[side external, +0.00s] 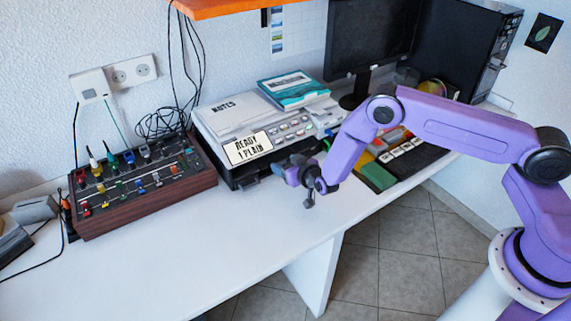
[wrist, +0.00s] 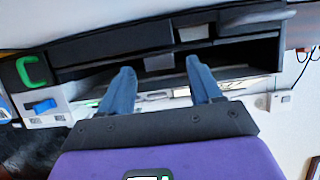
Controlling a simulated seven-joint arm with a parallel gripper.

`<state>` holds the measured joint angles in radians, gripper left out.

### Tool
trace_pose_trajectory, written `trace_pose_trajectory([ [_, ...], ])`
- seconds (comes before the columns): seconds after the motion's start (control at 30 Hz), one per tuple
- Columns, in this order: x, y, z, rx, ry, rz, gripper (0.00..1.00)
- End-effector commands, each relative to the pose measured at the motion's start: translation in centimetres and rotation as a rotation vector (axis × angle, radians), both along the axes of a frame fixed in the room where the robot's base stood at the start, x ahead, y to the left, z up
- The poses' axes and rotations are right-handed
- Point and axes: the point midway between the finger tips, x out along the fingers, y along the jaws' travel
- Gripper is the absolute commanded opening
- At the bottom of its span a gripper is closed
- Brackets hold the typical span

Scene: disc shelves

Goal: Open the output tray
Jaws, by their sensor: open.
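The printer (side external: 240,115) stands on the desk against the wall, white on top with a black lower front (side external: 262,166). Its front panel carries a "READY 1 PLAIN" sign (side external: 248,148). In the wrist view the black front (wrist: 110,42) spans the upper part, with a dark recess and a grey tab (wrist: 158,62) in its middle. I cannot tell for certain which part is the output tray. My gripper (side external: 307,198) is beside the printer's front right. In the wrist view its two blue fingers (wrist: 161,68) are apart, either side of the grey tab, with nothing between them. Contact cannot be told.
A wood-sided mixer box (side external: 142,188) with several coloured knobs stands left of the printer. A green block (side external: 378,177) and other desk items lie to the right, before the monitor (side external: 368,38). An orange shelf (side external: 225,7) hangs above. The desk's front left (side external: 170,260) is clear.

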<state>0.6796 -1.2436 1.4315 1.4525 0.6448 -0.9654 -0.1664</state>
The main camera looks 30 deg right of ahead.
Motion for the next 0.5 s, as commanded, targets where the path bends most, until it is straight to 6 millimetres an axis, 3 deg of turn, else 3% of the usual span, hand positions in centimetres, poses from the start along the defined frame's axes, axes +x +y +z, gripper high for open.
trace_pose_trajectory([
  [0.47,0.84,-0.02,-0.34,0.0,0.0,0.0,0.64],
  [0.5,0.84,-0.02,-0.34,0.0,0.0,0.0,0.54],
])
